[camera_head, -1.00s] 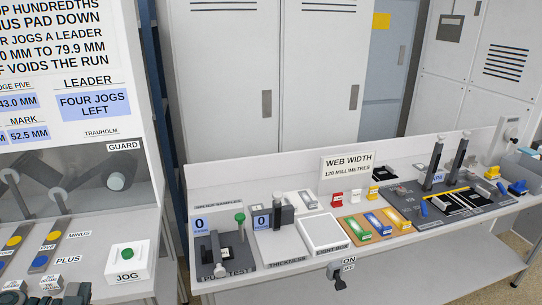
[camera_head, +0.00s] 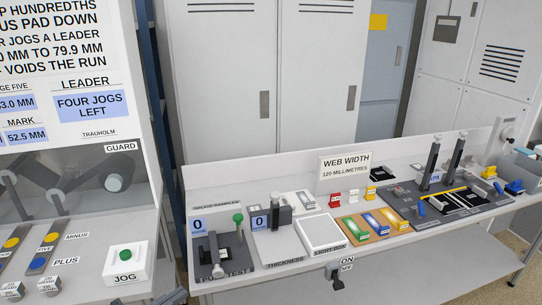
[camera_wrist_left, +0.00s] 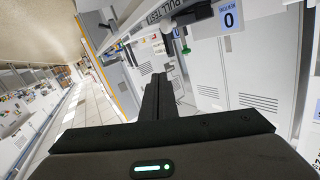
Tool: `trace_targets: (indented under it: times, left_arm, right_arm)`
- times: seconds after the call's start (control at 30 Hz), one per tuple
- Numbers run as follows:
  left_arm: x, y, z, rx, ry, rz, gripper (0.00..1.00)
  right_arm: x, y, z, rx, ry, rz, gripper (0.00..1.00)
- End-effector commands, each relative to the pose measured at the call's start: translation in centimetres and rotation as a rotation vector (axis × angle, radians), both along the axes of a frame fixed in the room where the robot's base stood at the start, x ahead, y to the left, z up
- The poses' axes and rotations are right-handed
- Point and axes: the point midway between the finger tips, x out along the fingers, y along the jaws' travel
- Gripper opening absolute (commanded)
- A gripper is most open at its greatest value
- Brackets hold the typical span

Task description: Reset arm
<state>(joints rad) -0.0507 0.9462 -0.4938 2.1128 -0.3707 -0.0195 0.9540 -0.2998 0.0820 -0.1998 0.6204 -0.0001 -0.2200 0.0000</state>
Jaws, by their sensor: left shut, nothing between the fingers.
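My left gripper shows in the left wrist view (camera_wrist_left: 157,84) with its two dark fingers together and nothing between them. It points past the front of the bench, with cabinet fronts behind it, and touches nothing that I can see. In the head view only a small grey part of what looks like my left gripper (camera_head: 174,297) shows at the bottom edge, right of and below the JOG button (camera_head: 126,255). My right gripper is not in view.
The long bench carries the pull test (camera_head: 222,262), the light box (camera_head: 323,234) and coloured blocks on a tan board (camera_head: 376,226). An ON/OFF switch (camera_head: 335,274) sticks out at its front edge. The press panel stands at left, and grey lockers (camera_head: 230,90) stand behind.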

Motion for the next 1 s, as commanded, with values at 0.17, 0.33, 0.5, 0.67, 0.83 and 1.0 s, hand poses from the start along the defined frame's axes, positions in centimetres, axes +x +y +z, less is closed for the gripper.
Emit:
trace_targets:
  times: [0.17,0.33,0.5,0.67,0.83,1.0]
  left_arm:
    - [-0.2,0.3,-2.8,0.003,0.076,0.256,0.0]
    - [-2.4,1.5,-6.9,0.06,0.23,0.466,0.0]
    - [-7.2,2.5,-11.6,0.149,0.455,0.612,0.0]
    - [-13.1,2.5,-15.4,0.238,0.683,0.671,0.0]
    - [-18.1,2.0,-17.6,0.303,0.855,0.674,0.0]
    - [-22.1,1.3,-18.7,0.345,0.986,0.654,0.0]
  right_arm:
    - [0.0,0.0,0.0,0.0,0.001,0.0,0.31]
    - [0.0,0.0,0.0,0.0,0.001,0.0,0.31]
    - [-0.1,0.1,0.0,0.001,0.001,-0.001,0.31]
    - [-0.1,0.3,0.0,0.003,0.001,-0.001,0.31]
    - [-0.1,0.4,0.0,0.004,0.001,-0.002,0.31]
    - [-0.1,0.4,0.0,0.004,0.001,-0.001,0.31]
